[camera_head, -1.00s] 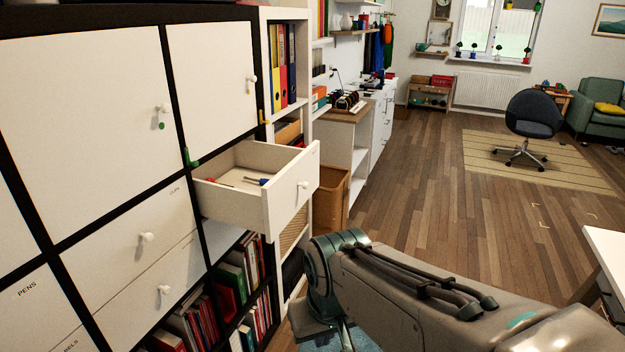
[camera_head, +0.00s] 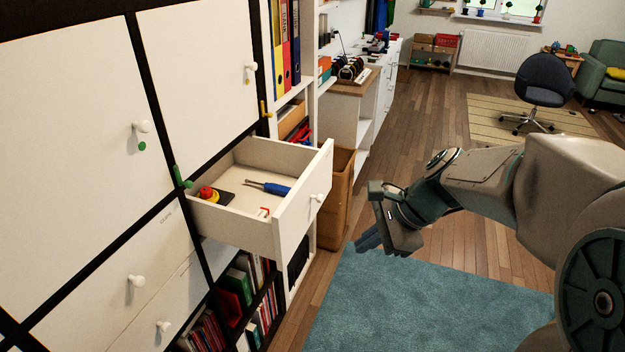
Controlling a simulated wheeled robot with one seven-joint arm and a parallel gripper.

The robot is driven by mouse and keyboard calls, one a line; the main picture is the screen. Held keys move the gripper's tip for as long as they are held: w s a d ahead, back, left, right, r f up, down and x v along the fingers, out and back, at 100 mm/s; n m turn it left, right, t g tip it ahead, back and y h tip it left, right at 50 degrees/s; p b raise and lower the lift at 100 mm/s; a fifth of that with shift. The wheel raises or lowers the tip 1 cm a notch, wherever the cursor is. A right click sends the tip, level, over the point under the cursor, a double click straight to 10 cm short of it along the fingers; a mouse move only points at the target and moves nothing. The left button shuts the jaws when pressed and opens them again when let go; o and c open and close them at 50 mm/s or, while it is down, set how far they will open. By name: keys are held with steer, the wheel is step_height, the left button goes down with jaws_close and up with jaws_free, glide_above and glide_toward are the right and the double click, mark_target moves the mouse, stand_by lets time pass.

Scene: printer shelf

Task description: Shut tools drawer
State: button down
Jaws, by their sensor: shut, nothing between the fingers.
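The open drawer (camera_head: 304,197) sticks out from the shelf unit, with a white front and a round white knob (camera_head: 318,197). Inside lie a blue-handled screwdriver (camera_head: 272,187), a red and yellow item on a dark base (camera_head: 209,194) and a small red item near the front. No label shows on its front from here. My gripper (camera_head: 372,243) is shut and empty. It is in the air to the right of the drawer front, apart from it, above the edge of the blue rug.
Closed white doors (camera_head: 75,130) and closed drawers with knobs (camera_head: 136,282) fill the left. Books (camera_head: 252,290) stand below the open drawer. A brown bin (camera_head: 335,195) stands behind it. A blue rug (camera_head: 420,310) covers the floor at the front; wooden floor beyond is clear.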

steer(key=w+r+m+t+y+p, duration=0.1)
steer(key=w+r+m+y, duration=0.15)
steer(key=w+m, duration=0.35)
glide_toward(298, 225)
step_height(298, 225, down, 4)
steer(key=a, duration=0.1)
steer(key=a+p, duration=0.1)
steer(key=a, duration=0.1)
steer(key=shift+w+a+r+h, duration=0.15)
steer(key=shift+w+h, duration=0.1)
steer(key=shift+w, duration=0.15)
steer(key=shift+w+a, duration=0.2)
steer(key=shift+a, duration=0.25)
